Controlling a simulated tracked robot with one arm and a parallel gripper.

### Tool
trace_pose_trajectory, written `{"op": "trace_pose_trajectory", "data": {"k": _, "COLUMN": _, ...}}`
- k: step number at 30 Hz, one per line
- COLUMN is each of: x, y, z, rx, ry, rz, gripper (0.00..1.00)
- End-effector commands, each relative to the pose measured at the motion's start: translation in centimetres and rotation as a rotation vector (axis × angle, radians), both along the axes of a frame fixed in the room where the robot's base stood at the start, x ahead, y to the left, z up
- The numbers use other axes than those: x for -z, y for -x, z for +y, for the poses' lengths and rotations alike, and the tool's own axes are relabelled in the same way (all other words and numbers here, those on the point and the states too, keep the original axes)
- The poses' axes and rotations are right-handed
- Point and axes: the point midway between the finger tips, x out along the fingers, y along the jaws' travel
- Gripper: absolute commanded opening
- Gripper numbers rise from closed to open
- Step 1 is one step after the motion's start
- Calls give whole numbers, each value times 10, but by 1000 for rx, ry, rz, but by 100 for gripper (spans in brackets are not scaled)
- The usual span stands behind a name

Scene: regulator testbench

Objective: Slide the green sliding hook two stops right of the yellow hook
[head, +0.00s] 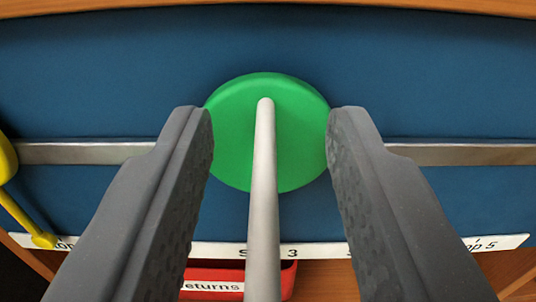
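The green sliding hook (230,140) is a round green disc on a metal rail at the centre of the head view, with a pale grey peg (263,190) pointing towards me. My gripper (269,125) is open, one finger on each side of the peg and apart from it. The fingertips overlap the disc's left and right edges; whether they touch it I cannot tell. The yellow hook (6,160) is at the left edge, partly cut off, with a thin yellow arm reaching down to the label strip.
The metal rail (85,153) crosses a blue panel (130,70). Below, a white label strip (505,243) reads "3" under the green hook and "5" at right; my fingers hide other labels. A red bin (205,273) labelled "eturns" sits underneath. The rail right of my gripper is clear.

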Motion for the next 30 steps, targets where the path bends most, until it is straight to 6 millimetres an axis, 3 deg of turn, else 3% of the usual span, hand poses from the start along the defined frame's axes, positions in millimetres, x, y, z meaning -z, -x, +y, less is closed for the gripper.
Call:
{"op": "trace_pose_trajectory", "data": {"k": 8, "x": 0, "y": 10, "z": 0, "rx": 1, "ry": 0, "rz": 2, "gripper": 35}}
{"op": "trace_pose_trajectory", "data": {"k": 21, "x": 1, "y": 93, "z": -1, "rx": 5, "ry": -1, "rz": 6, "gripper": 35}}
{"op": "trace_pose_trajectory", "data": {"k": 30, "x": 1, "y": 133, "z": 0, "rx": 3, "ry": -1, "rz": 1, "gripper": 35}}
